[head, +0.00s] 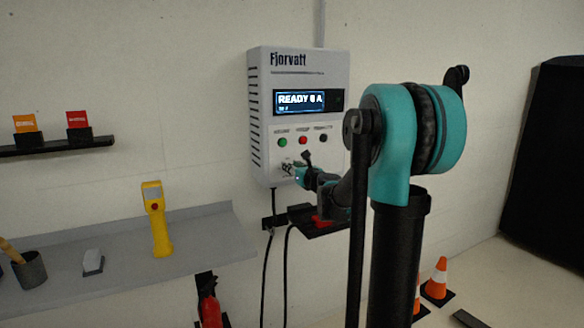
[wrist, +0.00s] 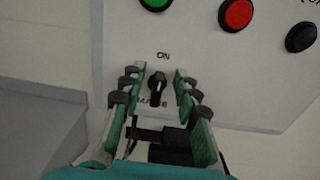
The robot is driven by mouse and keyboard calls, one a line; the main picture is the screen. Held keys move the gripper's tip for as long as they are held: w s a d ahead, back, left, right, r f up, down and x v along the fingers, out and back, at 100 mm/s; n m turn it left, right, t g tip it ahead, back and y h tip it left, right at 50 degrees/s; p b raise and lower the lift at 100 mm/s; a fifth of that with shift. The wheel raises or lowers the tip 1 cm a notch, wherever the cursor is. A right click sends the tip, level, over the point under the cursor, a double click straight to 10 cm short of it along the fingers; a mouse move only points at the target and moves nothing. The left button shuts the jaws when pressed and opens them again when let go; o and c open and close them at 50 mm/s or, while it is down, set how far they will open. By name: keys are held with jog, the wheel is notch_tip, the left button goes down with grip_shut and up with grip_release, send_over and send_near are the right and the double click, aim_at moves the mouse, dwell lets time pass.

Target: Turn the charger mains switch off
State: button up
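The charger (head: 262,120) is a pale grey wall box marked Fjorvatt, with a lit display (head: 300,101) that seems to read READY 6 A. Its mains switch (wrist: 157,88) is a small black knob on the lower panel, with a light mark near its top, under the word ON. The label below it is partly hidden. My gripper (wrist: 158,80) is open, with one finger on each side of the knob and visible gaps to it. In the head view my gripper (head: 296,168) is at the charger's lower front, and the knob is hard to make out there.
Green (wrist: 156,3), red (wrist: 236,15) and black (wrist: 301,38) buttons sit above the switch. A grey shelf (head: 120,262) to the left bears a yellow handheld device (head: 157,222). Black cables hang below the charger. Orange cones (head: 438,275) stand at the right.

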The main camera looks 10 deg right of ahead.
grip_shut()
dwell(0.4)
jog(key=n, duration=0.6)
jog(key=a+f+n, duration=0.1)
jog(key=n, duration=1)
jog(key=shift+s+a+f+n, duration=0.35)
jog(key=shift+f+n, duration=0.05)
dwell(0.4)
